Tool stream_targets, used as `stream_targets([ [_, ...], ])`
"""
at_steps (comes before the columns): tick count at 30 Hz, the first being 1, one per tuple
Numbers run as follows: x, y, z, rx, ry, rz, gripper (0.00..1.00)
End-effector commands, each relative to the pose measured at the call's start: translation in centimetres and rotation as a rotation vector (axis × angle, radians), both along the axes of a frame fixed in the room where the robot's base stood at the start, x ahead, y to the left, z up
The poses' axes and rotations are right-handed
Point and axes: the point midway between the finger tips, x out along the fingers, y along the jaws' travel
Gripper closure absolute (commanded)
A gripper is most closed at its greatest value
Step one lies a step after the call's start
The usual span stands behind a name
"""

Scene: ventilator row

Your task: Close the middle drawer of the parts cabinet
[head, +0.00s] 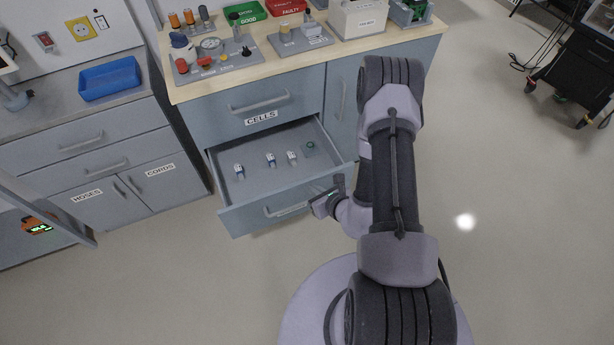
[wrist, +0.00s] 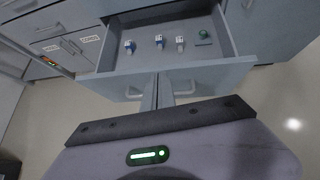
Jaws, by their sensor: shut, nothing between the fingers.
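An open drawer (head: 240,217) is pulled out of the grey-blue cabinet, below the drawer labelled CELLS (head: 261,118). Several small parts lie in it: three small white and blue vials (head: 270,160) and a green round item (head: 310,146). Its front panel with a bar handle (head: 284,209) faces me; the panel also shows in the wrist view (wrist: 222,74). My gripper (head: 318,198) is in front of the right part of this panel. In the wrist view my gripper (wrist: 162,90) is shut and empty, its fingers at the handle. I cannot tell whether they touch it.
The wooden worktop (head: 260,80) above holds a tray with gauges, green and red bins and a white box (head: 357,18). A cabinet with a blue tray (head: 110,78) stands at the left. A black cart (head: 585,60) is at the far right. The floor around is clear.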

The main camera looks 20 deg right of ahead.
Motion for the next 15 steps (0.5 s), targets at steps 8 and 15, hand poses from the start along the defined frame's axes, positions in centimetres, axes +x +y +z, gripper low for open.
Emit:
stream_targets([
  [8,-2.5,-2.3,-5.1,-0.032,0.090,-0.130,1.00],
  [15,1.3,-2.2,-8.8,-0.031,0.089,-0.128,1.00],
])
